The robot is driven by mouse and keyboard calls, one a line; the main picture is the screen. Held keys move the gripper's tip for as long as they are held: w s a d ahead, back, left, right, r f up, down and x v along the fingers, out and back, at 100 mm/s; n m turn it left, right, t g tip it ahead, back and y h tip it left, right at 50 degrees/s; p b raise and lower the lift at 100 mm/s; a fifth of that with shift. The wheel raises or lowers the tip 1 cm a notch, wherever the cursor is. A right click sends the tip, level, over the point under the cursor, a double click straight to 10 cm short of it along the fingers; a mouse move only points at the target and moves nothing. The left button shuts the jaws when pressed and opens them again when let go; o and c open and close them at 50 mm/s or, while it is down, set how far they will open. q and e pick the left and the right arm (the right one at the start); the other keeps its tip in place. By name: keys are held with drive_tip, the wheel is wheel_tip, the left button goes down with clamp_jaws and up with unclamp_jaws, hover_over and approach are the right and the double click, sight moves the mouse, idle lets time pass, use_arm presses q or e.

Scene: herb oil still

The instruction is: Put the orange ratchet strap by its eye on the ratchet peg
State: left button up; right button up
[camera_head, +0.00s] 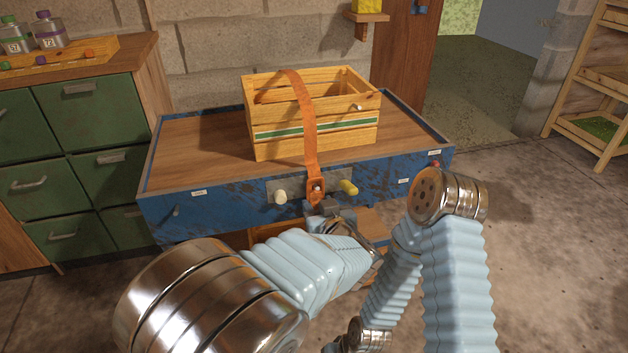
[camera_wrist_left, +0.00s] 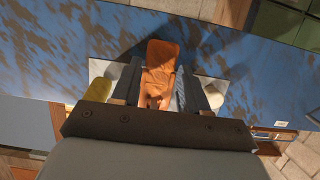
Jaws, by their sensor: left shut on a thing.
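The orange ratchet strap (camera_head: 306,125) runs over the front of a wooden crate (camera_head: 262,139) and down to the blue table front. Its lower end with the eye (camera_head: 317,184) hangs before a grey plate (camera_head: 257,188). A small pale spot shows at the eye; I cannot tell whether it is the ratchet peg. My left gripper (camera_head: 318,206) is shut on the strap's end. In the left wrist view the strap (camera_wrist_left: 160,62) lies between the fingers (camera_wrist_left: 158,96), close to the plate. My right gripper is not in view.
On the plate, a cream knob (camera_head: 280,197) is left of the strap and a yellow knob (camera_head: 349,187) right. The blue table (camera_head: 222,203) has clear top beside the crate. Green drawers (camera_head: 92,108) stand left; a wooden shelf (camera_head: 590,90) stands far right.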

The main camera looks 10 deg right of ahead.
use_arm(q)
drive_tip(key=shift+w+f, duration=0.1)
drive_tip(key=shift+w, duration=0.2)
idle(0.5)
drive_tip(key=shift+f+p, duration=0.2)
drive_tip(key=shift+p, duration=0.2)
idle(0.3)
drive_tip(key=o, duration=1.1)
